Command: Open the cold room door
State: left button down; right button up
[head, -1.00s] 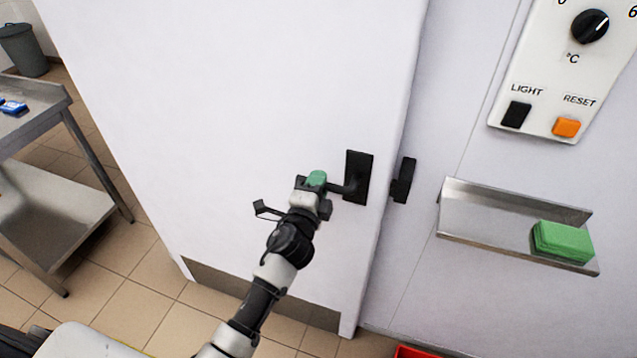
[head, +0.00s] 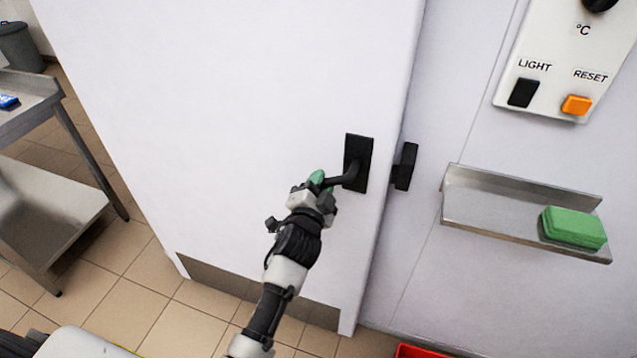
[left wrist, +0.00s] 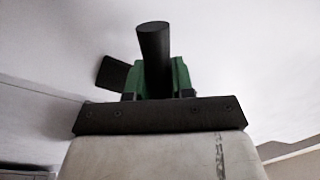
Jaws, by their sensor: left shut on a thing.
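The white cold room door (head: 230,110) fills the middle of the head view and stands a little out from the wall panel at its right edge. Its black lever handle (head: 343,180) sticks out to the left from a black plate (head: 358,163). My left gripper (head: 318,181), with green fingertips, is shut on the lever near its free end. In the left wrist view the dark round bar of the handle (left wrist: 154,60) stands between the green fingers. The black latch keeper (head: 405,166) is on the frame right of the door. My right gripper is not in view.
A steel table (head: 50,100) and a grey bin (head: 20,48) stand at left. A red container (head: 415,351) shows at the bottom edge.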

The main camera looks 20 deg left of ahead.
pick_arm(q)
jog(key=shift+d+f+n, duration=0.25)
jog(key=shift+f+n, duration=0.1)
jog(key=shift+n, duration=0.35)
jog(key=shift+s, duration=0.1)
